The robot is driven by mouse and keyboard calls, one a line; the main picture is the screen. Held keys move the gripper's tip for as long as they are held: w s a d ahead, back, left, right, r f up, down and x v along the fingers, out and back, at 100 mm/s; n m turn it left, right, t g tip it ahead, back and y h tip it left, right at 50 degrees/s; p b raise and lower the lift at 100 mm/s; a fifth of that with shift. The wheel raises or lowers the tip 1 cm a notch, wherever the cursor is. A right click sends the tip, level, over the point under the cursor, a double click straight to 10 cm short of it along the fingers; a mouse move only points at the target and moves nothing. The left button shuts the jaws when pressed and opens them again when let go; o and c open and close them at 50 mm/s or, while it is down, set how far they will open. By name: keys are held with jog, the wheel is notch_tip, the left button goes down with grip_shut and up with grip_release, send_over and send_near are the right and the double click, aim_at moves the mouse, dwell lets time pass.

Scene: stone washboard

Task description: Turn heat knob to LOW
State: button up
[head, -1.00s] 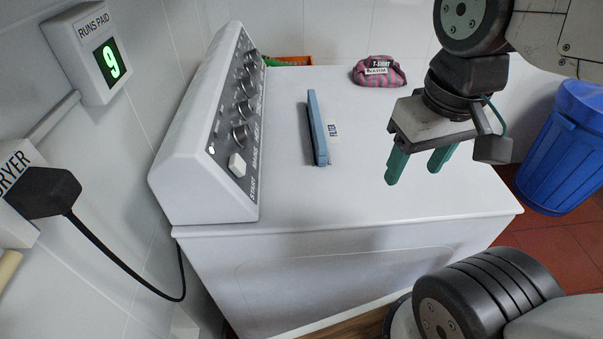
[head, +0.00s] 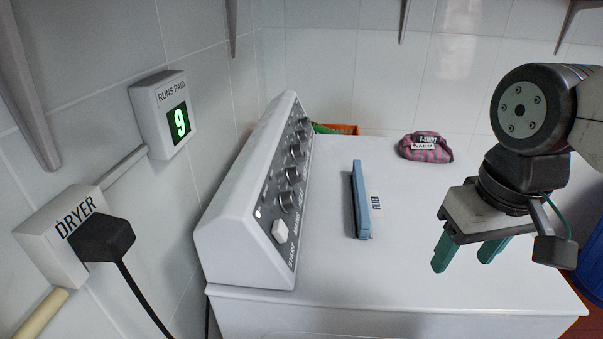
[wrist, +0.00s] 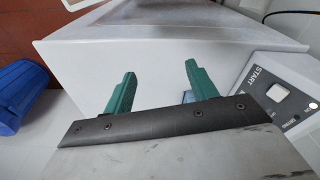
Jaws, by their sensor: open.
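The dryer's control panel (head: 262,215) slopes along the left side of the white dryer top in the head view. A row of grey round knobs (head: 293,174) runs along it, with a white start button (head: 280,231) at the near end. I cannot read which knob is the heat knob or where it points. My gripper (head: 470,258) is open and empty, above the right part of the dryer top and well apart from the panel. In the wrist view its green fingers (wrist: 157,88) are spread, and the start button (wrist: 277,92) shows at the right.
A blue filter piece (head: 360,200) lies on the dryer top between panel and gripper. A pink striped T-shirt bundle (head: 426,147) lies at the back. A runs-paid box (head: 163,112) showing 9 and a dryer plug (head: 103,238) are on the left wall. A blue bin (wrist: 22,92) stands beside the dryer.

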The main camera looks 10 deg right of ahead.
jog(key=n+g+y, duration=0.2)
jog(key=n+y, duration=0.3)
jog(key=n, duration=0.9)
send_near(299, 169)
jog(key=x, duration=0.9)
jog(key=shift+s+a+f, duration=0.2)
jog(key=shift+c, duration=0.3)
jog(key=c, duration=0.9)
